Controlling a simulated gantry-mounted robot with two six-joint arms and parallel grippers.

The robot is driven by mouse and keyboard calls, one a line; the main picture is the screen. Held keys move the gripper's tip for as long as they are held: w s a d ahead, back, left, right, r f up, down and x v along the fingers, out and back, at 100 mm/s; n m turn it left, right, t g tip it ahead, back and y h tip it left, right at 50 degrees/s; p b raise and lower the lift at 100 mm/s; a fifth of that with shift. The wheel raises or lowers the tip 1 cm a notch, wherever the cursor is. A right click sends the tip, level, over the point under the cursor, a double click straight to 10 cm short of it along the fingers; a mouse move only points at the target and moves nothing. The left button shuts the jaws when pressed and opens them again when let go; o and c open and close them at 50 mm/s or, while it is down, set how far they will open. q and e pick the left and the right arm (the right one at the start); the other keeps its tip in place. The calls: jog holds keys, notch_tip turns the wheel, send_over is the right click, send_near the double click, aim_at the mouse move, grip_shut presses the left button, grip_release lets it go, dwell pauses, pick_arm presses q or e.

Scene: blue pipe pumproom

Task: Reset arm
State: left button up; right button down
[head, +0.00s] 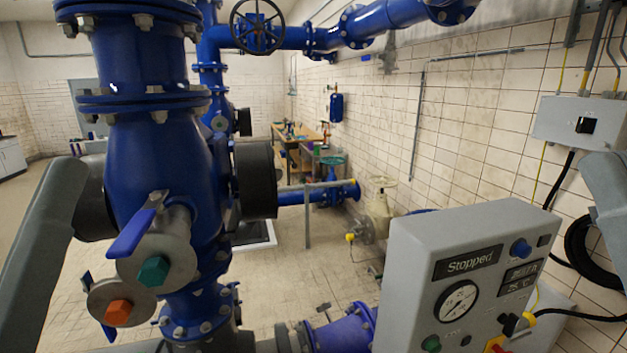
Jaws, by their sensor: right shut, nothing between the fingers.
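A grey link of my right arm (607,190) shows at the right edge, beside the grey control box. My right gripper is shut and empty, but its fingers do not stand out clearly here. A grey link of my left arm (38,245) slants down along the left edge, in front of the blue pipework. My left gripper is not in view. Neither visible arm part holds anything.
A large blue pump column (160,150) with a blue lever (135,232) fills the left. A grey control box (445,235) reading "Stopped" stands at the lower right. A purple pipe (342,332) runs low between them. Tiled floor (290,285) is open behind.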

pick_arm(q)
notch_tip(320, 180, up, 16)
jog(key=p, duration=1.3)
jog(key=shift+r, duration=0.25)
pick_arm(e)
notch_tip(320, 180, up, 16)
jog(key=shift+r, duration=0.15)
